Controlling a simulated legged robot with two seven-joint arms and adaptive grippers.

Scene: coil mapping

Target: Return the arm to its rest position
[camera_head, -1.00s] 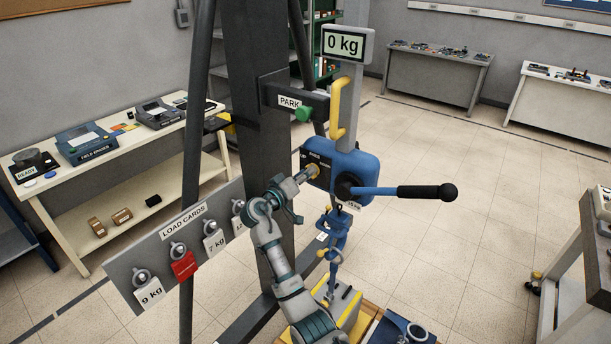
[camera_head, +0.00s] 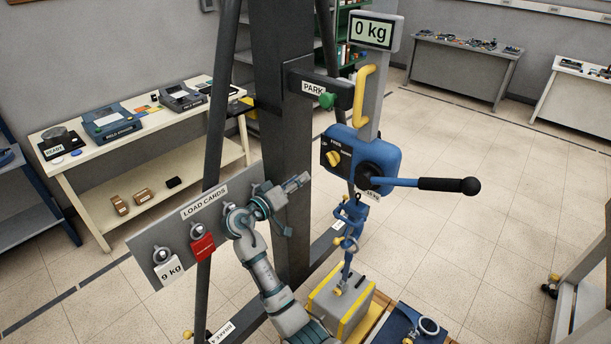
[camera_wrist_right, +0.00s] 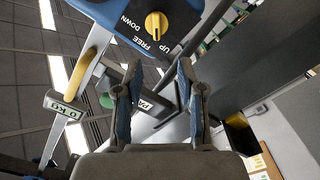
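My right arm reaches up from the bottom of the head view. Its gripper (camera_head: 298,182) is to the left of the blue hoist (camera_head: 374,160) and apart from it. The hoist carries a yellow selector knob (camera_head: 333,158) on a dark plate. In the right wrist view the two fingers (camera_wrist_right: 160,72) stand apart with nothing between them. Beyond them, the yellow knob (camera_wrist_right: 156,26) sits by the words DOWN, FREE and UP. My left gripper is not in view.
A dark post (camera_head: 283,90) stands close behind my gripper. The load-card board (camera_head: 190,225) is beside and behind my forearm, partly hidden. The hoist's lever (camera_head: 440,184) sticks out right. A grey block (camera_head: 335,305) sits below the hook. The display (camera_head: 372,31) reads 0 kg.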

